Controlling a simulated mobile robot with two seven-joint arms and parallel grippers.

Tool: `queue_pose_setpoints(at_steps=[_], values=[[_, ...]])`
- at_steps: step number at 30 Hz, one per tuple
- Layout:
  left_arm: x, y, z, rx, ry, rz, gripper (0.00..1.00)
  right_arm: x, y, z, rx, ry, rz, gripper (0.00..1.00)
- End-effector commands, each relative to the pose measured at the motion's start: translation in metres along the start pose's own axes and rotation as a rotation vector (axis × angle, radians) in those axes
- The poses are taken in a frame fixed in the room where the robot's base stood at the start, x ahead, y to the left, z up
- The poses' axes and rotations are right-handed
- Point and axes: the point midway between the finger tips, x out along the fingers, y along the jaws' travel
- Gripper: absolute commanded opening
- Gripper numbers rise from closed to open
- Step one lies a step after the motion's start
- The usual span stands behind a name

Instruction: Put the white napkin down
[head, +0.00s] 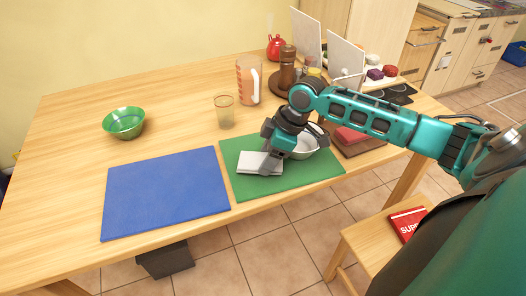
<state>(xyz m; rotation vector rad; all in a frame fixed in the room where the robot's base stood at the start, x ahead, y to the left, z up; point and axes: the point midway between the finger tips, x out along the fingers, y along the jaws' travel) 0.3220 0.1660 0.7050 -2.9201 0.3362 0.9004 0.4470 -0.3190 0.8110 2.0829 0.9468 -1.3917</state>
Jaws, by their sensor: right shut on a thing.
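The white napkin (254,163) is a small pale rectangle over the left part of the green mat (290,187). My right gripper (268,160) reaches in from the right and is shut on the napkin, at its right side. The napkin is low over the mat; I cannot tell whether it touches the mat. The gripper hides part of the napkin. My left gripper is not in view.
A white bowl (305,147) stands just right of the gripper, partly hidden. A blue mat (165,193) lies bare to the left. A green bowl (124,122), a glass (224,111) and an orange-marked jug (248,80) stand behind. The table's left side is clear.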

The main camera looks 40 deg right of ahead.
Motion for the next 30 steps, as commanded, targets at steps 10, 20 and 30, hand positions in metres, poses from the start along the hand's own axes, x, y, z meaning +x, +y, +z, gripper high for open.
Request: queue_pose_setpoints(at_steps=[10, 20, 30], values=[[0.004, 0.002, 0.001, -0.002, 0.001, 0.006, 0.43, 0.019, 0.028, -0.008, 0.001, -0.001, -0.001, 0.34], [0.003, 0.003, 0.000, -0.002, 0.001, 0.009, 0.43, 0.020, 0.028, -0.008, 0.000, 0.000, 0.001, 0.34], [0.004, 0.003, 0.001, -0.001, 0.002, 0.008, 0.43, 0.021, 0.028, -0.007, 0.000, 0.000, 0.001, 0.88]])
